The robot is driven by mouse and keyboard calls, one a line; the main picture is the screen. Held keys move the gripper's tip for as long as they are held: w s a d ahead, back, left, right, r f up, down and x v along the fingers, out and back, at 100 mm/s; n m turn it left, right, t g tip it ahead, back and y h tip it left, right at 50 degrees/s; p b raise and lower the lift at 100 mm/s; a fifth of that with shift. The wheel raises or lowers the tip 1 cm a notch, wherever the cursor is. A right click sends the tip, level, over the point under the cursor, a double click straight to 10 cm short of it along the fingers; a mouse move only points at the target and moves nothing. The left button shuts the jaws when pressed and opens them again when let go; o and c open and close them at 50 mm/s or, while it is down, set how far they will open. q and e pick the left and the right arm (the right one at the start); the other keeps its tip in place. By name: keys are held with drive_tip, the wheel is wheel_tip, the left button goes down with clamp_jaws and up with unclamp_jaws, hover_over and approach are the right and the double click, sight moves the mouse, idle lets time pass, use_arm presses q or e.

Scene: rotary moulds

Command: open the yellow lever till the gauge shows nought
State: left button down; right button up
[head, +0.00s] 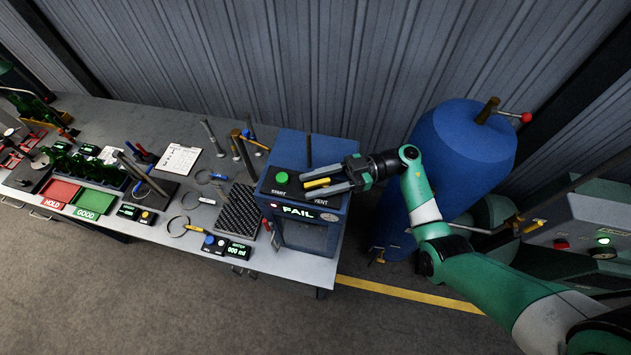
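The yellow lever (317,183) is on top of the blue box-shaped tester (312,142), by a label that seems to read VENT. My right gripper (310,185) reaches in from the right over the tester's top. Its two fingers are apart, one on each side of the lever; whether either touches it I cannot tell. My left gripper is not in view.
A green START button (281,177) sits left of the lever. A dark mesh mat (238,211) and a small display box (239,250) lie left of the tester. A large blue tank (462,150) stands behind my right arm. Tools and trays crowd the bench's left.

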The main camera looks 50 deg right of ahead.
drive_tip(key=b+v, duration=0.3)
drive_tip(key=v, duration=0.8)
drive_tip(key=shift+d, duration=0.3)
